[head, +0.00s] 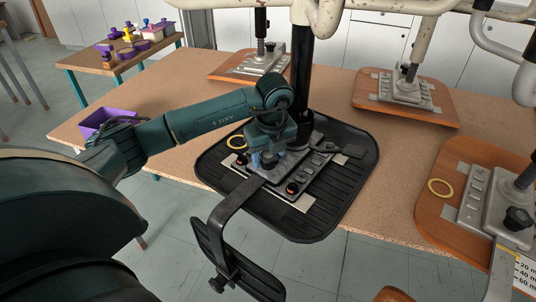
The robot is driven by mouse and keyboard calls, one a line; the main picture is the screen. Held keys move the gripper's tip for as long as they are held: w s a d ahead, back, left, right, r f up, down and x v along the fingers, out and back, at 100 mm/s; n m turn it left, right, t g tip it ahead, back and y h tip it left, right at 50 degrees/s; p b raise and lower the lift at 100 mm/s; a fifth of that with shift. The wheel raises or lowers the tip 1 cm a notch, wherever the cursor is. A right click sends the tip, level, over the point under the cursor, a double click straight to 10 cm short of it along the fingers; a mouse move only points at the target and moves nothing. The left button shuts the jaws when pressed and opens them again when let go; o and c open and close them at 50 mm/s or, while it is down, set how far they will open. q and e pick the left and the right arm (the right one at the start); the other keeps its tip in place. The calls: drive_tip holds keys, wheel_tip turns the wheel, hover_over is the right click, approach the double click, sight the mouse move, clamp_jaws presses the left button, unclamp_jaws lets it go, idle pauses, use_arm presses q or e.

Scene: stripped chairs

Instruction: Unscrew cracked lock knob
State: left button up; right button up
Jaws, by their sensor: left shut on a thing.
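My left gripper (267,158) points down over the grey chair mechanism (316,165), which lies on a black ribbed tray (345,190). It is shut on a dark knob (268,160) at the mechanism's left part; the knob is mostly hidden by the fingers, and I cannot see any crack. Another dark knob with a red ring (292,188) sits at the mechanism's near side. My right gripper is not in view.
A black bracket arm (232,205) runs from the mechanism past the tray's front edge. Wooden boards with similar mechanisms (405,88) stand behind and right. A purple bin (105,120) stands at the left. Chair frames hang overhead.

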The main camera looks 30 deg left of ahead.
use_arm(q)
drive_tip(key=n+p, duration=0.1)
drive_tip(key=n, duration=0.3)
drive_tip(key=shift+g, duration=0.3)
drive_tip(key=o, duration=1.4)
drive_tip(key=shift+o, duration=0.2)
drive_tip(key=shift+r+p, duration=0.95)
drive_tip(key=shift+r, duration=0.35)
drive_tip(key=shift+f, duration=0.1)
